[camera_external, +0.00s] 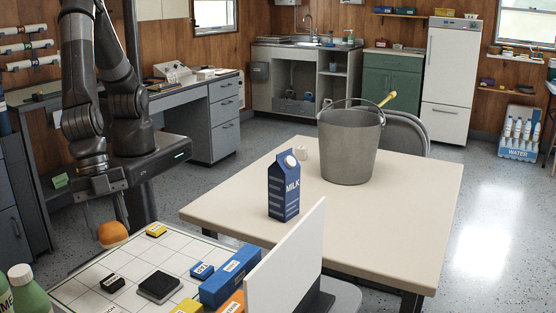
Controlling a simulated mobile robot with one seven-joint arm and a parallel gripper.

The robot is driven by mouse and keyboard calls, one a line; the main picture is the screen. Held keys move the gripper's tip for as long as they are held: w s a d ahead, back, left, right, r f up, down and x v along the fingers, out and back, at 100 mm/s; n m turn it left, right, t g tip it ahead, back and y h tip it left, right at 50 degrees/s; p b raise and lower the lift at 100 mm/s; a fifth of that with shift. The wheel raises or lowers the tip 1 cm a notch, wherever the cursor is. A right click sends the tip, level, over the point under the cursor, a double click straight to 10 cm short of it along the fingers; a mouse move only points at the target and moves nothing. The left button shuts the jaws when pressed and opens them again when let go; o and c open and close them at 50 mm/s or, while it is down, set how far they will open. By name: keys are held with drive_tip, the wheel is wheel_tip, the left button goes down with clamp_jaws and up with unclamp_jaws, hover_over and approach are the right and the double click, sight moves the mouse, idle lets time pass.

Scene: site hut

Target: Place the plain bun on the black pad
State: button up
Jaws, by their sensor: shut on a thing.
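The plain bun (113,235) is a round orange-brown roll at the far left edge of the white gridded board. My gripper (107,222) points down at the left and is shut on the bun. Its thin fingers reach down to the bun, and their tips are hard to make out. I cannot tell whether the bun touches the board or hangs just above it. The black pad (160,286) is a dark square with a lighter rim, lying on the board to the right of and nearer than the bun. Its top is bare.
On the board (85,296) are a black labelled block (112,284), a yellow block (157,231), a blue block (202,271) and a blue box (231,277). Green bottles (30,291) stand at left. A white panel (286,262) rises at right. A milk carton (284,187) and bucket (349,147) stand on the table.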

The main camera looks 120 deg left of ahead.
hover_over(159, 281)
drive_tip(key=s, duration=0.2)
drive_tip(key=f, duration=0.5)
drive_tip(key=shift+w+a, duration=0.25)
drive_tip(key=shift+f, duration=2.05)
drive_tip(key=shift+f, duration=0.2)
drive_tip(key=o, duration=1)
drive_tip(key=shift+r, duration=0.1)
